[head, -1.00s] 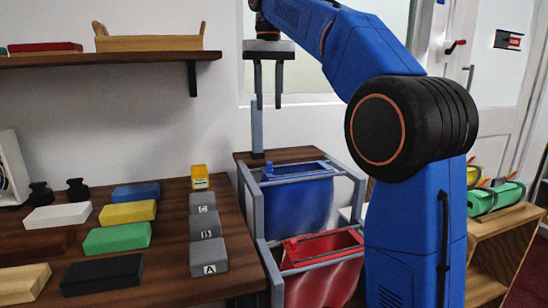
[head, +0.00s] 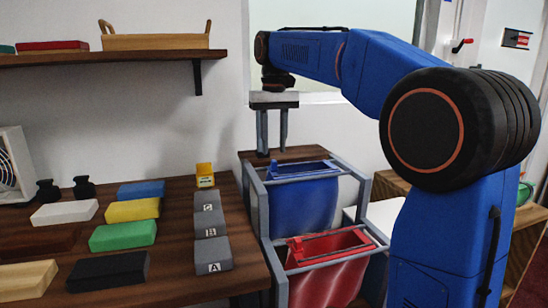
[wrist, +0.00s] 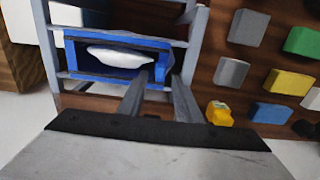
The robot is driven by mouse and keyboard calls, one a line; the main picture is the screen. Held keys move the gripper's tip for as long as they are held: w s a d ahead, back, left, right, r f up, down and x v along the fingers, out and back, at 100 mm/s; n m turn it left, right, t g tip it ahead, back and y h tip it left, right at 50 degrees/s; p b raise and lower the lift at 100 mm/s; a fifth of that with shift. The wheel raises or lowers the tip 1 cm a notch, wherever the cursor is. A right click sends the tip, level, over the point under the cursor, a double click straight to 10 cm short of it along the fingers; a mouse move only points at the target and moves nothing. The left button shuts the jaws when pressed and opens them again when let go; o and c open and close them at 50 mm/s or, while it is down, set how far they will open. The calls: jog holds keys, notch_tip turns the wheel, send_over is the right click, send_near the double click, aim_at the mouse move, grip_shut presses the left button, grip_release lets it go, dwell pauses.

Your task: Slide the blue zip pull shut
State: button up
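The blue bag (head: 305,203) hangs in a grey rack below my gripper. Its long top opening has a blue frame and shows a white filling in the wrist view (wrist: 122,57). The blue zip pull (head: 273,169) is an upright block at the left end of the opening; in the wrist view it stands at the opening's right end (wrist: 160,71). My gripper (head: 273,151) is open and empty, fingers pointing down, just above the pull. In the wrist view the pull appears between the fingertips; whether they touch it is unclear.
A red bag (head: 330,277) hangs in front of the blue one in the grey rack (head: 254,218). The wooden counter (head: 190,288) at left holds coloured swatch blocks, grey lettered blocks and a small yellow item (head: 204,176). A shelf (head: 130,57) is on the wall.

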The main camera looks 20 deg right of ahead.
aim_at(274, 161)
jog(key=shift+f, duration=2.15)
grip_shut()
